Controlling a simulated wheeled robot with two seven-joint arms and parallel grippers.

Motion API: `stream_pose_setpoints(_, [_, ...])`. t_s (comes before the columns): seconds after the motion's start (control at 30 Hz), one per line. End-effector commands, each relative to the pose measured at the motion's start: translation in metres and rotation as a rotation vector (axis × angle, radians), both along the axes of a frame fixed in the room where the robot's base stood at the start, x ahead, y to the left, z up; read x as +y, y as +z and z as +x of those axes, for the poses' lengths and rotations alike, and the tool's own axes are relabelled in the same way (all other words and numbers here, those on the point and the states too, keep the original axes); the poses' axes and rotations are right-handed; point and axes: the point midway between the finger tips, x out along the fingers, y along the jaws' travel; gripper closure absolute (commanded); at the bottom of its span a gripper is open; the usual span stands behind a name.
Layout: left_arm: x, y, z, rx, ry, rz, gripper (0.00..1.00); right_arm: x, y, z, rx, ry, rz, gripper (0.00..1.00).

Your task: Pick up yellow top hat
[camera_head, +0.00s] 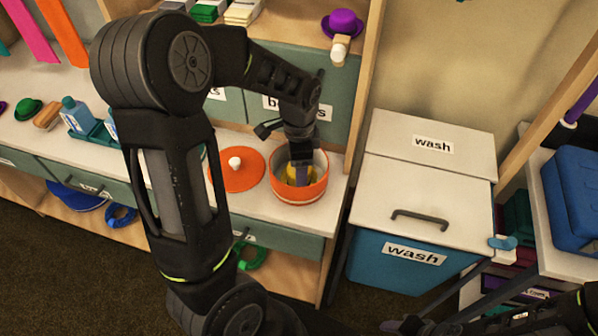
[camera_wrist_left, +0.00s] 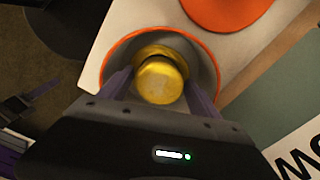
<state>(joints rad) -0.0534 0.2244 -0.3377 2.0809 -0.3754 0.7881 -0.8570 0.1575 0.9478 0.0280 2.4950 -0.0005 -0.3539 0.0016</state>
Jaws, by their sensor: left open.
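The yellow top hat (camera_wrist_left: 162,82) sits inside a round orange container (camera_wrist_left: 112,50) with its crown facing the wrist camera. In the head view the hat (camera_head: 291,178) shows only in part, as my left gripper (camera_head: 301,176) covers some of it. The orange container (camera_head: 299,193) stands open on the white counter. My left gripper reaches down into it from above. In the left wrist view its two purple fingers (camera_wrist_left: 160,98) are open, one on each side of the hat. My right gripper (camera_head: 398,325) is partly seen at the bottom edge of the head view, its jaws unclear.
An orange lid (camera_head: 238,172) with a white knob lies left of the container. A white-lidded wash bin (camera_head: 421,200) stands to the right. Shelves and a teal drawer front (camera_head: 336,100) rise behind. Bottles (camera_head: 76,114) and a green hat (camera_head: 28,108) are farther left.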

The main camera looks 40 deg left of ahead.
Motion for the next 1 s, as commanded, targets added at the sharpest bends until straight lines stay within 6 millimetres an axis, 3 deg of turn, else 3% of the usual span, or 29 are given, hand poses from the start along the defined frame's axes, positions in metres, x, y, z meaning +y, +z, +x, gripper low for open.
stream_pose_setpoints(0.6, [-0.0002, -0.0015, 0.0002, -0.001, 0.000, 0.000, 0.28, 0.0000, -0.0001, -0.0001, 0.000, 0.000, 0.000, 0.53])
stream_pose_setpoints(1.0, [-0.0002, -0.0014, 0.0002, -0.001, 0.000, 0.000, 0.60, 0.0000, -0.0001, -0.0001, 0.000, 0.000, 0.000, 0.53])
